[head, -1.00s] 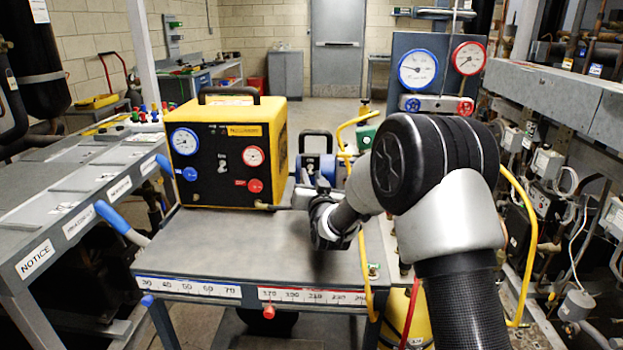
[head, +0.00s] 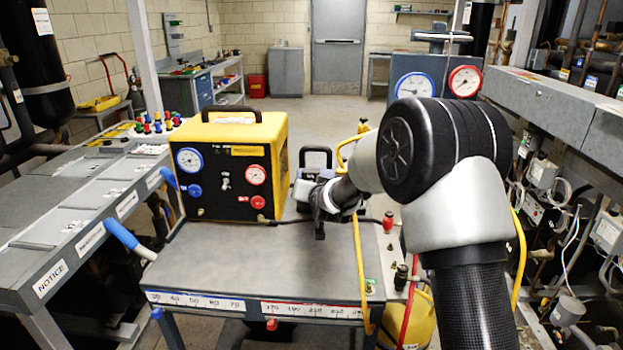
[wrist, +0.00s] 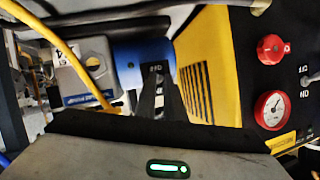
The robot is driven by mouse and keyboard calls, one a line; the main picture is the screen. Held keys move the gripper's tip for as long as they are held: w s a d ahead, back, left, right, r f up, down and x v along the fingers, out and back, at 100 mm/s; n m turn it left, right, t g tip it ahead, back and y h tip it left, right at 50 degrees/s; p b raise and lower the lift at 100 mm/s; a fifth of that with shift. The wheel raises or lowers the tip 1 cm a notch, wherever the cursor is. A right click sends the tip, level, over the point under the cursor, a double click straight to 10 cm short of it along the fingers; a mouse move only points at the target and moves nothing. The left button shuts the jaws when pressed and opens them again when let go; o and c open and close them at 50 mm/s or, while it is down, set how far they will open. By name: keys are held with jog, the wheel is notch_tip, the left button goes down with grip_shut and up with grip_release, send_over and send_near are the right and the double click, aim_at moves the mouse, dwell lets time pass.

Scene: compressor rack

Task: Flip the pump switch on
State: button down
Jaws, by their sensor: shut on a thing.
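The pump, with a blue body (wrist: 132,63), fills the middle of the wrist view. In the head view its black handle (head: 316,153) shows behind my wrist, and most of its body is hidden. My gripper (wrist: 157,75) has two dark fingers, close together, pointing at the blue body. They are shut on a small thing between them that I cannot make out. A dark label with white letters shows at the fingertips. I cannot make out the pump switch or its position.
A yellow unit (head: 236,165) with gauges and knobs stands left of the pump on the grey cart (head: 250,265). A yellow hose (head: 361,265) hangs over the cart's right side. A gauge panel (head: 428,68) stands behind. The cart's front is clear.

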jog(key=r+g+p, duration=0.1)
jog(key=g+p, duration=0.1)
jog(key=p, duration=0.2)
jog(key=w+r+g+p, duration=0.1)
jog(key=g+p, duration=0.1)
jog(key=p, duration=0.3)
jog(key=shift+r+m+g, duration=0.1)
jog(key=shift+m+g, duration=0.3)
jog(key=shift+d+h+p, duration=0.1)
jog(key=shift+h+p, duration=0.2)
jog(key=c, duration=1.9)
grip_release()
jog(key=shift+o, duration=0.2)
jog(key=shift+g, duration=0.3)
jog(key=v, duration=1.7)
jog(key=shift+s, duration=0.2)
